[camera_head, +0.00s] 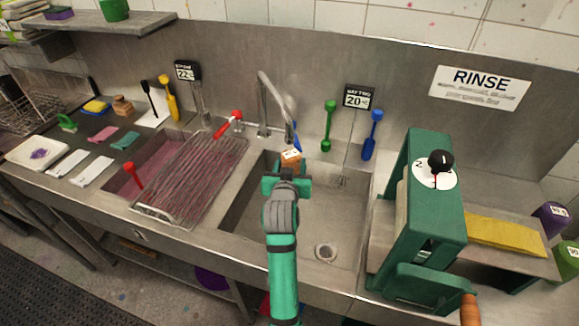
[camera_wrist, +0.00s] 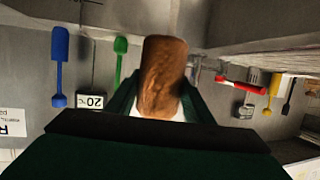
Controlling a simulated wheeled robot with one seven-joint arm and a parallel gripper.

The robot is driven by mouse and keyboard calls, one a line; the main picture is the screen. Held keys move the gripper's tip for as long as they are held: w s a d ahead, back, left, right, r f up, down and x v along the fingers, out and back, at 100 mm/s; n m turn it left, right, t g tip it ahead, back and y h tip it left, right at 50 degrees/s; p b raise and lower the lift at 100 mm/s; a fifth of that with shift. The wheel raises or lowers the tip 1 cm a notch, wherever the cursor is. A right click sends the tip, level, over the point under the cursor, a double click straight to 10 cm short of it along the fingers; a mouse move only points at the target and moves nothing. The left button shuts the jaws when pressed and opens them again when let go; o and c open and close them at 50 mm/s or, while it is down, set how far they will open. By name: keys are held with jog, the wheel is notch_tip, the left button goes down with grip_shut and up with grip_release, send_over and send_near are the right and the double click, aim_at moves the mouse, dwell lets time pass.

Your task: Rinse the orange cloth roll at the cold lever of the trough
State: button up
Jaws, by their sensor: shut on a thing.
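The orange cloth roll (camera_head: 291,156) is brownish orange with a pale band. My gripper (camera_head: 287,181) is shut on it and holds it over the back of the right sink basin (camera_head: 318,220), close to the tap spout (camera_head: 267,95). In the wrist view the roll (camera_wrist: 162,75) stands out between the two green fingers. The blue cold lever (camera_head: 296,138) shows just behind the spout, partly hidden. The red lever (camera_head: 229,122) is on the tap's left, and also shows in the wrist view (camera_wrist: 241,87). I cannot make out any running water.
A wire rack (camera_head: 195,175) covers much of the left basin with reddish liquid. A green press (camera_head: 425,215) with a dial stands right of the right basin. Green (camera_head: 328,125) and blue (camera_head: 372,135) tools hang on the back wall. The basin front, near the drain (camera_head: 325,251), is clear.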

jog(key=shift+a, duration=0.25)
jog(key=shift+d, duration=0.15)
jog(key=shift+d, duration=0.35)
jog(key=shift+a, duration=0.15)
jog(key=shift+a, duration=0.35)
jog(key=shift+d, duration=0.15)
dwell(0.4)
jog(key=shift+d, duration=0.4)
